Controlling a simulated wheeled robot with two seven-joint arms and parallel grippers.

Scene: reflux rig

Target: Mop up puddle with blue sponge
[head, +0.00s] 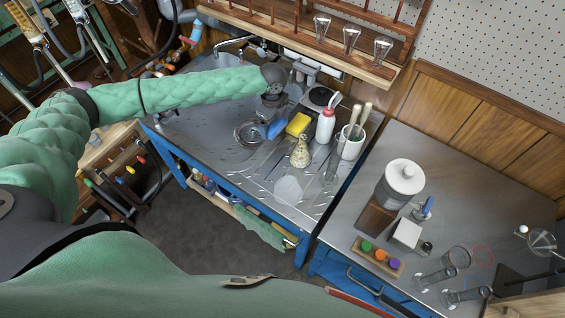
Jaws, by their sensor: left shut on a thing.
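My left gripper (272,112) is over the steel drainboard and is shut on the blue sponge (277,129), which shows just below and beside it. The gripper's fingers are small and partly hidden by its own body. A pale, whitish patch that looks like the puddle (288,189) lies on the drainboard near its front edge. The sponge is farther back than this patch and apart from it. I cannot tell whether the sponge touches the steel. My right gripper is not in view.
A round strainer or drain (247,134) is left of the sponge. A yellow sponge (298,124), a conical flask-like brush or bottle (300,152), a red-capped wash bottle (326,124) and a white crock (352,143) stand to the right. The drainboard's front left is clear.

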